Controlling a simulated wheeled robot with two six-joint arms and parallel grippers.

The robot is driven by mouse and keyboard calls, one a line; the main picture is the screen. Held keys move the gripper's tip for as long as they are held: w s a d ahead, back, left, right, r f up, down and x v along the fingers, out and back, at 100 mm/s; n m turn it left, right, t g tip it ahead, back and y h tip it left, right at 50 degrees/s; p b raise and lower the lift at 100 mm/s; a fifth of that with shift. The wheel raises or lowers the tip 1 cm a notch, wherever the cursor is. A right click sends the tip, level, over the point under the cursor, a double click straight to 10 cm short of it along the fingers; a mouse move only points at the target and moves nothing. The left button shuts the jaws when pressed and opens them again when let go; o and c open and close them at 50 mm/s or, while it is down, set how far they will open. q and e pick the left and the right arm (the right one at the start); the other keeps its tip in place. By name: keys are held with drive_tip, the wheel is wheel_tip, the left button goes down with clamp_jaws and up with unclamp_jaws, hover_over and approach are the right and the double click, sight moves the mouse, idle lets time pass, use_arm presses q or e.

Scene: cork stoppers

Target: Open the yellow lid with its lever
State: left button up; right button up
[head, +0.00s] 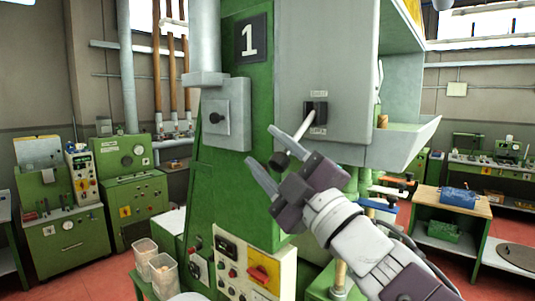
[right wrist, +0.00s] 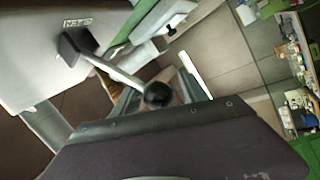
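The lever (head: 299,140) comes out of a black mount on the grey housing of the green machine and slants down to the left, ending in a black ball knob (head: 279,161). My right gripper (head: 266,160) is open, its two fingers apart with the knob between them in the picture. In the right wrist view the lever (right wrist: 118,72) runs to the knob (right wrist: 158,95), which shows between the fingers; contact cannot be told. A yellow panel (head: 402,35), probably the lid, shows at the housing's upper right, partly cut off. My left gripper is not in view.
The grey housing (head: 355,75) has small labels by the lever mount; one reads OPEN in the right wrist view. A control panel (head: 250,275) with a yellow and red switch is below. Clear bins (head: 155,265) stand lower left. A workbench (head: 450,205) stands at right.

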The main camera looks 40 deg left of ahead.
drive_tip(key=b+v, duration=0.4)
drive_tip(key=v, duration=0.5)
drive_tip(key=shift+d+f, duration=0.15)
drive_tip(key=shift+d, duration=0.15)
drive_tip(key=shift+a, duration=0.45)
drive_tip(key=shift+d, duration=0.25)
drive_tip(key=shift+a, duration=0.15)
